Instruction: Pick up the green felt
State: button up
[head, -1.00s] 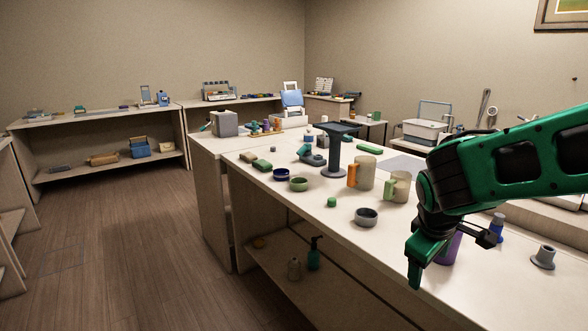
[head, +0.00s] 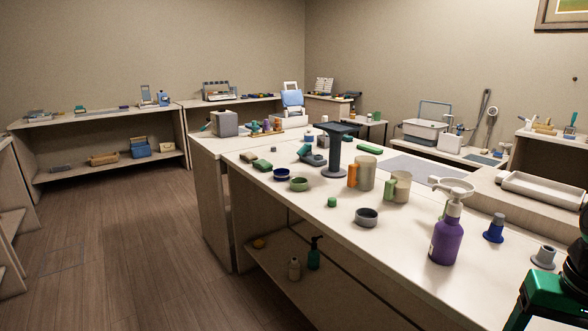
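No piece is plainly recognisable as the green felt. Candidates on the long table are a flat green pad (head: 368,149) behind the mugs, a dark green pad (head: 262,165) near the left edge, and a small green cylinder (head: 332,202) near the front edge. My gripper (head: 540,297) shows only in part at the lower right corner, cut off by the frame, well away from all of these. Its fingertips are not clear, so I cannot tell whether it is open or shut.
A purple pump bottle (head: 446,240), a blue cone-shaped piece (head: 494,229) and a grey stand (head: 544,257) are at the table's right end. A grey bowl (head: 367,217), two mugs (head: 365,172) and a dark pedestal (head: 335,155) stand mid-table. Floor at left is clear.

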aim_at(332, 201)
jog(key=z, duration=0.05)
jog(key=k, duration=0.55)
jog(key=u, duration=0.6)
jog(key=i, duration=1.1)
